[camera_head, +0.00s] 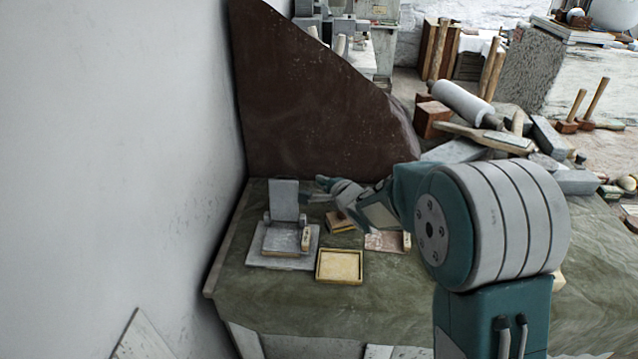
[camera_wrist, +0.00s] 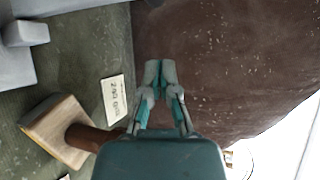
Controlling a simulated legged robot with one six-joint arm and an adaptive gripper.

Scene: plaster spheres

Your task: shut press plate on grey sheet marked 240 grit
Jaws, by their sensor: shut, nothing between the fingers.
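The press (camera_head: 284,258) stands on the left of the bench, its grey plate (camera_head: 284,200) raised upright at the back. A flat piece with a grey top lies on the press bed below the plate; I cannot read any mark on it. My gripper (camera_head: 323,183) is shut and empty, to the right of the raised plate and apart from it. In the wrist view my gripper's fingertips (camera_wrist: 160,72) meet over the brown board's edge. A small pale card (camera_wrist: 115,98) with writing like "240 grit" lies on the bench. Part of the press (camera_wrist: 12,65) shows at the left edge.
A wooden block with a brown handle (camera_wrist: 62,130) lies near the card. A shallow yellow-rimmed tray (camera_head: 340,266) sits front right of the press, with a pinkish slab (camera_head: 384,241) behind. A brown board (camera_head: 310,100) stands at the back, a white wall (camera_head: 110,150) left.

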